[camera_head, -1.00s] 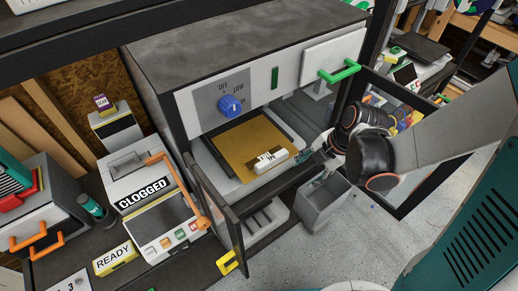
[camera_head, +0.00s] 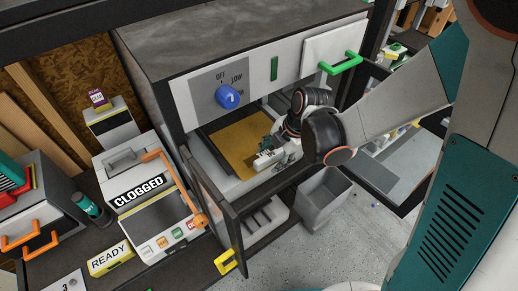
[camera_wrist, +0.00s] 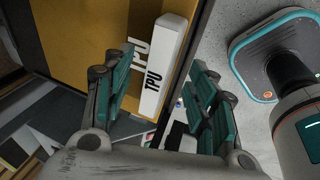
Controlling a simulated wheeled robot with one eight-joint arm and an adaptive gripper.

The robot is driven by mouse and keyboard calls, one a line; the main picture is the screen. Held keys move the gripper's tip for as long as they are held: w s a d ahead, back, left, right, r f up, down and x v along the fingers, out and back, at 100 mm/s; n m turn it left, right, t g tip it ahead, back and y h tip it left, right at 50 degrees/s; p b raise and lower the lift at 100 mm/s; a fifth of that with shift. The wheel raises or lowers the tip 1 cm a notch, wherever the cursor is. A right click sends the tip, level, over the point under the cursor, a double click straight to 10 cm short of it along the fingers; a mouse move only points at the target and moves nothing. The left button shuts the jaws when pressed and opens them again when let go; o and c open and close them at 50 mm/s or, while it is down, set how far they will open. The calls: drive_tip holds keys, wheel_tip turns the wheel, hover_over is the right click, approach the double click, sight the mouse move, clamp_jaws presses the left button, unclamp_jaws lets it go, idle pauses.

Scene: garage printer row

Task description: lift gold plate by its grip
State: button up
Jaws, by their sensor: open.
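The gold plate (camera_head: 232,142) lies flat inside the open printer chamber in the head view. Its white grip, marked TPU (camera_head: 268,159), sits at the plate's front edge. In the wrist view the gold plate (camera_wrist: 88,35) fills the upper left, and the white grip (camera_wrist: 170,55) stands between my two teal fingers. My gripper (camera_wrist: 160,100) is open, with one finger on each side of the grip; gaps show on both sides. In the head view my gripper (camera_head: 284,152) is at the right end of the grip, partly hidden by my wrist.
The printer's door (camera_head: 216,200) stands open at left and another door panel (camera_head: 395,150) at right. A grey bin (camera_head: 325,198) stands below. A blue knob (camera_head: 228,97) and a green handle (camera_head: 341,63) are above. A CLOGGED machine (camera_head: 140,188) stands at left.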

drive_tip(key=shift+w+a+f, duration=0.1)
drive_tip(key=shift+f, duration=0.3)
clamp_jaws()
drive_tip(key=shift+r, duration=0.1)
